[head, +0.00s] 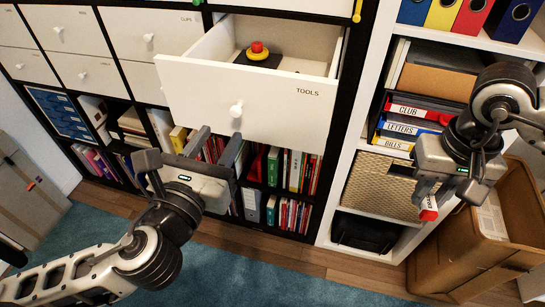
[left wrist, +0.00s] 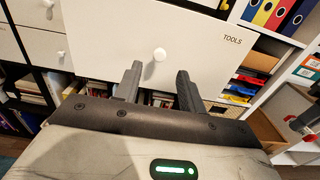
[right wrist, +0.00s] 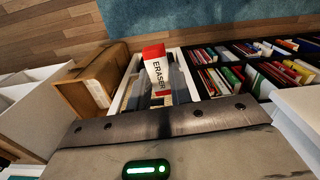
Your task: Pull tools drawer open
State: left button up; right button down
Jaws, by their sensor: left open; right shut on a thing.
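The tools drawer (head: 300,112) is a white front marked TOOLS with a round white knob (head: 236,108). It stands pulled out from the shelf, and its inside shows from above. My left gripper (head: 214,146) is open just below and in front of the knob. In the left wrist view the knob (left wrist: 160,54) shows beyond and between the two fingertips, with nothing held. My right gripper (head: 430,192) is shut on a red and white eraser (head: 429,210), well to the right of the drawer. The word ERASER reads in the right wrist view (right wrist: 157,75).
A red and yellow push button (head: 258,51) sits inside the drawer. Books stand in black cubbies (head: 291,170) below it. A white shelf (head: 340,180) with labelled binders is at right, and a cardboard box (head: 425,255) stands on the floor below my right gripper.

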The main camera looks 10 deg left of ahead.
jog(key=shift+r+p, duration=0.65)
jog(key=shift+p, duration=0.25)
jog(key=shift+r, duration=0.2)
pick_arm(q)
jog(key=s, duration=0.6)
jog(key=shift+a, duration=0.25)
